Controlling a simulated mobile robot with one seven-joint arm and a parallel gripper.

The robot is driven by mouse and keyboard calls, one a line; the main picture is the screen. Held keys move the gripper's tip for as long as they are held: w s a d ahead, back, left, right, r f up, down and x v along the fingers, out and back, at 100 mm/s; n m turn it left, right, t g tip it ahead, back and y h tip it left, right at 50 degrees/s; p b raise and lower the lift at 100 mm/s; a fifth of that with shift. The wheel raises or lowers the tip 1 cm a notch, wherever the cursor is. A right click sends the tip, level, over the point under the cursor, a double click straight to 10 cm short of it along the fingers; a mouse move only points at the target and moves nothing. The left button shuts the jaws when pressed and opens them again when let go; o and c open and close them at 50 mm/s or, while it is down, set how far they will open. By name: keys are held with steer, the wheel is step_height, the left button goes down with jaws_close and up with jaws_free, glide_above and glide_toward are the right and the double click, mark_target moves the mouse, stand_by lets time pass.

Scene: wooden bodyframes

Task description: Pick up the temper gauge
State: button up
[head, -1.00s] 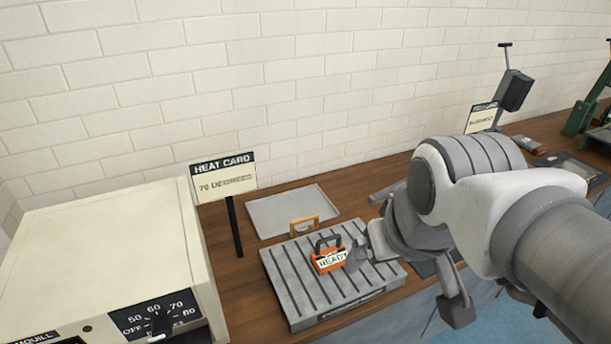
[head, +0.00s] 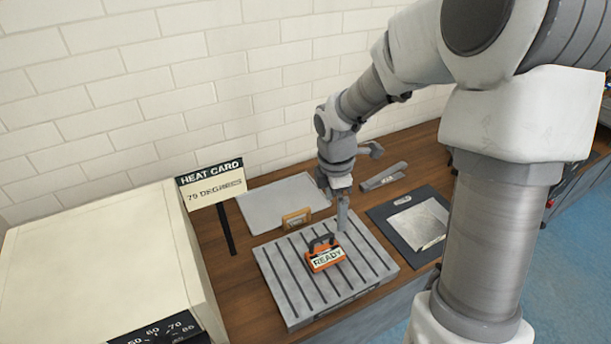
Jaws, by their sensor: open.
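An orange block with a dark loop handle and a white label reading READY (head: 325,257) stands upright on a grey slatted plate (head: 290,303). It looks like the temper gauge, though no label names it so. My gripper (head: 343,222) points down just behind and to the right of it, over the plate's back part. The gripper is open and apart from the block. Its fingers are small and seen edge-on, so the gap between them is hard to make out.
A small tan wooden frame (head: 297,219) stands behind the plate, in front of a flat grey tray (head: 262,207). A dark board with a light sheet (head: 418,224) lies right. A HEAT CARD sign (head: 212,184) and a cream oven (head: 100,265) are left.

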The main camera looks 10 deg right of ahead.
step_height(320, 180, down, 4)
steer(key=w+n, duration=0.2)
steer(key=n, duration=0.1)
glide_above(325, 253)
steer(key=shift+g+y, duration=0.3)
steer(key=shift+y, duration=0.1)
steer(key=f, duration=1.1)
steer(key=shift+s+f+p, duration=0.15)
steer(key=shift+s+p, duration=0.1)
steer(key=shift+p, duration=0.05)
steer(key=shift+w+f+p, duration=0.15)
steer(key=shift+f+p, duration=0.05)
steer(key=shift+f, duration=1.25)
steer(key=shift+w+f+p, duration=0.1)
steer(key=shift+f+p, duration=0.1)
steer(key=shift+f, duration=1.2)
steer(key=shift+c, duration=0.3)
steer(key=c, duration=1.4)
steer(key=shift+c, duration=0.5)
steer(key=shift+r, duration=0.15)
